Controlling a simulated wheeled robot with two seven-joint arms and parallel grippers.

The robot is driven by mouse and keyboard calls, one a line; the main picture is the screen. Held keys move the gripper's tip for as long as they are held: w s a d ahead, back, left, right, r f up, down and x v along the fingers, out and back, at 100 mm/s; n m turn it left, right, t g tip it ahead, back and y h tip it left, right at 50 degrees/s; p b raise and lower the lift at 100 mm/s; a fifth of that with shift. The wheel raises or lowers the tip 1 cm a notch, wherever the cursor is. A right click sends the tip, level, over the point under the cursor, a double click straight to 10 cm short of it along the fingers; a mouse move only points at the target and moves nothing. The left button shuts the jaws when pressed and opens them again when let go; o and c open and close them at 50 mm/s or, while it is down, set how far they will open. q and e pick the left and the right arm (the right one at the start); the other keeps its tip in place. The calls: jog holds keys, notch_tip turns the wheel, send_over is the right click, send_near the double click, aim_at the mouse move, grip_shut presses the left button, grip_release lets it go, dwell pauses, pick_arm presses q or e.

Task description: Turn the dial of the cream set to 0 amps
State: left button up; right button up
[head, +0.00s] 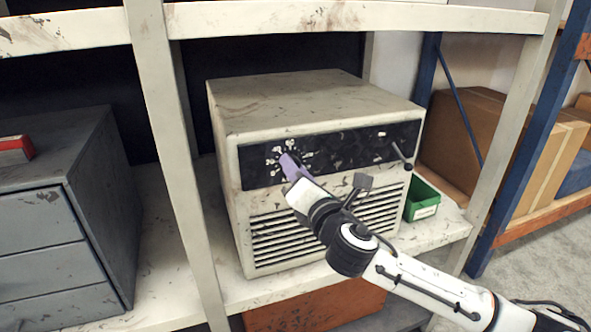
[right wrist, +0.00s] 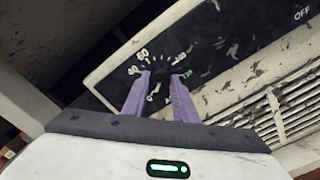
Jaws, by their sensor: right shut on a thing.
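The cream set (head: 290,105) is a worn cream metal box on a shelf, with a black front panel and louvres below. Its dial (right wrist: 163,76) is on the panel's left part, ringed by white numbers and ticks; 60 and 40 are readable in the right wrist view. My right gripper (head: 290,165) reaches the dial from the front right, and its purple fingers (right wrist: 160,92) are shut on it from both sides. The fingers hide most of the dial, so I cannot tell which number it points to. My left gripper is in neither view.
A small lever (head: 402,155) sticks out at the panel's right, near an OFF mark (right wrist: 302,14). A green bin (head: 421,199) and cardboard boxes (head: 480,135) are at the right.

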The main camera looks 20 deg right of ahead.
jog(key=o, duration=1)
jog(key=shift+o, duration=0.2)
jog(key=shift+s, duration=0.1)
jog(key=s+b, duration=0.1)
jog(key=s, duration=0.9)
jog(key=shift+d, duration=0.2)
